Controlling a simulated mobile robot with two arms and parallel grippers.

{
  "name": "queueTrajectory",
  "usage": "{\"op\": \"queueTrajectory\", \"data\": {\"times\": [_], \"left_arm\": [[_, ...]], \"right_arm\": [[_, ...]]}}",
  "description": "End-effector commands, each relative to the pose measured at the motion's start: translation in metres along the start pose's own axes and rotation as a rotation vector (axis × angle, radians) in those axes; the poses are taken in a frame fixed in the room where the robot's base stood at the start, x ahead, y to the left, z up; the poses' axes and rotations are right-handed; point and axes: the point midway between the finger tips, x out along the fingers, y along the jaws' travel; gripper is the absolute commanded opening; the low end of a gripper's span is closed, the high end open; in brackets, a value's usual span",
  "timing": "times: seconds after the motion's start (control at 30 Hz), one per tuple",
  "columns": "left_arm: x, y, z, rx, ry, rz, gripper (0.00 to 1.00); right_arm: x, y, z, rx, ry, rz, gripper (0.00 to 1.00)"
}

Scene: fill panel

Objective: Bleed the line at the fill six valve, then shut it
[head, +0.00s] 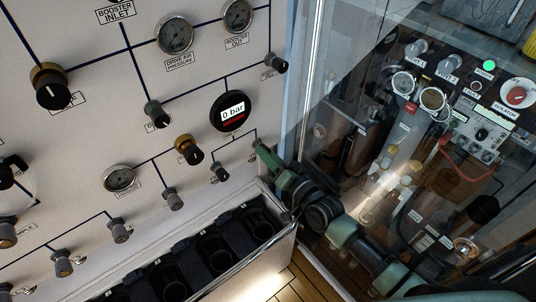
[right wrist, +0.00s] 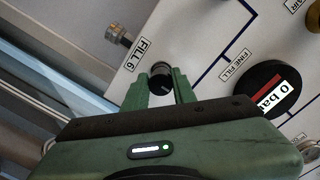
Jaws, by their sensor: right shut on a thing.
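The fill six valve's dark round knob (right wrist: 161,75) sits between the two green fingers of my right gripper (right wrist: 160,88) in the right wrist view, next to its FILL 6 label (right wrist: 148,52). The gripper is shut on the knob. In the head view my right gripper (head: 259,148) reaches the panel's lower right edge, and its fingers hide most of the knob. The round gauge (head: 233,110) above it reads 0 bar; it also shows in the right wrist view (right wrist: 268,92). I cannot tell how far the valve is turned. My left gripper is not in view.
A neighbouring fill valve (head: 220,173) sits left of the gripper. A rack (head: 232,218) with dark round slots stands below the panel. A glass enclosure (head: 340,60) with gauges and hoses is close on the right, with my right arm in front of it.

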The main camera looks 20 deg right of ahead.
Motion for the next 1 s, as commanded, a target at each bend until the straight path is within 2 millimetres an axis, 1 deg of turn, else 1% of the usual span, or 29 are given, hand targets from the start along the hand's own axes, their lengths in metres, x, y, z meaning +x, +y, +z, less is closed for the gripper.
{"op": "queueTrajectory", "data": {"times": [0.03, 0.2, 0.23, 0.3, 0.57, 0.67, 0.77, 1.0], "left_arm": [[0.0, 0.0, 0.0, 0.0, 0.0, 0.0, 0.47], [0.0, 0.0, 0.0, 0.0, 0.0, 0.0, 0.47], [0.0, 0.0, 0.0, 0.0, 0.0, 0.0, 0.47], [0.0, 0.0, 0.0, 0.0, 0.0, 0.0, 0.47], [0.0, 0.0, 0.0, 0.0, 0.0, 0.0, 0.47], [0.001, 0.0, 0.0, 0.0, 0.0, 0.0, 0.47], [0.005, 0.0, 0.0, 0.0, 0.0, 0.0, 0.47], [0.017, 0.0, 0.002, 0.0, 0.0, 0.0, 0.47]], "right_arm": [[-0.001, 0.001, 0.004, 0.004, -0.008, 0.004, 0.0], [-0.001, 0.001, 0.004, 0.003, -0.007, 0.004, 0.0], [-0.001, 0.001, 0.004, 0.003, -0.007, 0.004, 0.29], [-0.001, 0.001, 0.003, 0.003, -0.007, 0.003, 0.47], [0.0, 0.0, 0.001, 0.001, -0.002, 0.001, 0.47], [-0.003, 0.001, 0.002, 0.001, -0.002, 0.002, 0.47], [-0.014, 0.002, 0.003, 0.001, -0.003, 0.002, 0.47], [-0.054, 0.003, 0.004, 0.001, -0.005, 0.003, 0.47]]}}
